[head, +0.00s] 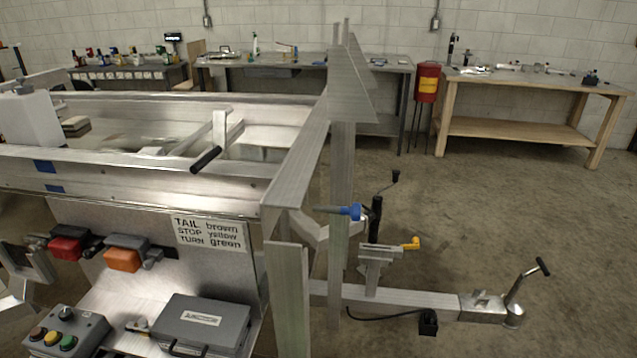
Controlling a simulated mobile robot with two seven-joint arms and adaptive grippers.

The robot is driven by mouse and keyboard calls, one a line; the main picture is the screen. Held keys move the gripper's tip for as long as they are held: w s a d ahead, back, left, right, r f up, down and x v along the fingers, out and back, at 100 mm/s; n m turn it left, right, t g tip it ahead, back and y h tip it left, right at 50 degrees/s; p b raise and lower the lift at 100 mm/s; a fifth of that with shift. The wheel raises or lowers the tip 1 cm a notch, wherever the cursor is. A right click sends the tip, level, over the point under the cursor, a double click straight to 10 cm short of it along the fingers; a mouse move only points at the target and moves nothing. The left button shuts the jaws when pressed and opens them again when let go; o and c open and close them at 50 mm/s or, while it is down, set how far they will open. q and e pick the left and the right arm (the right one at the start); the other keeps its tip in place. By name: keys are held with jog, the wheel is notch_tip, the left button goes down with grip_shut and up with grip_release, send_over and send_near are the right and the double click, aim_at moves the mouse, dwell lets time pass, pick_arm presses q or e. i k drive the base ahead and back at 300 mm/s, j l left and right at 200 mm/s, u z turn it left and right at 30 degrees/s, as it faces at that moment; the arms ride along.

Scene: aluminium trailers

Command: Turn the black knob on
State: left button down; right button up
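A grey control box (88,331) sits at the lower left on a metal shelf of the trailer. A black knob (66,313) is on its top face, behind yellow, red and green buttons. The knob is small here, and I cannot tell which way it is turned.
A grey case (204,320) lies right of the control box. Red (66,248) and orange (123,260) lamps and a wiring label (209,233) are above the shelf. An aluminium upright (288,300) stands to the right, with the trailer tongue (400,299) beyond. Floor is clear at right.

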aim_at(66, 315)
jog(key=u, duration=1.3)
